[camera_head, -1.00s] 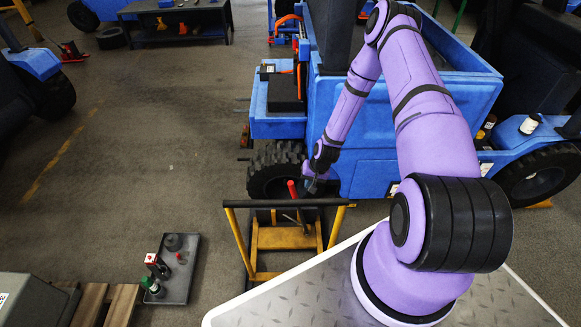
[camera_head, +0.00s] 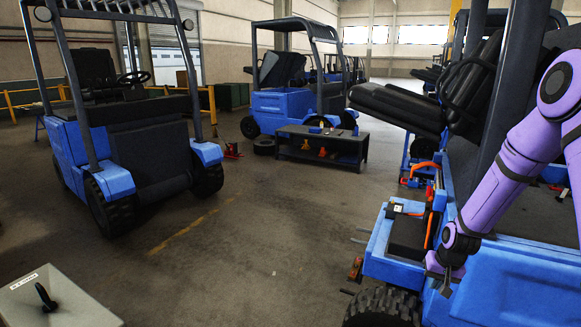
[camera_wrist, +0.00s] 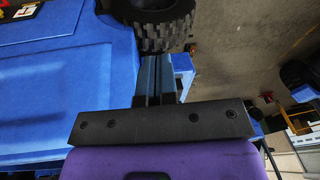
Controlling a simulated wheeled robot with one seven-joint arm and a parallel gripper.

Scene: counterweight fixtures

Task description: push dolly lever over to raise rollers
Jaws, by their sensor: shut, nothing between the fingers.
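The dolly and its lever are not visible in the current head view, and I cannot make out the lever in the wrist view. My gripper (camera_head: 446,287) hangs beside the blue forklift (camera_head: 490,280) at the right of the head view, above and right of its front tyre (camera_head: 383,308). In the wrist view my gripper (camera_wrist: 156,66) is shut and empty, with its fingers pointing toward a black tyre (camera_wrist: 155,22). The blue forklift body (camera_wrist: 60,90) fills the left of that view.
Another blue forklift (camera_head: 120,165) stands at the left. A dark low bench (camera_head: 320,146) with orange items stands at the back. A grey box (camera_head: 60,300) with a black handle is at the lower left. The concrete floor (camera_head: 240,260) between them is clear.

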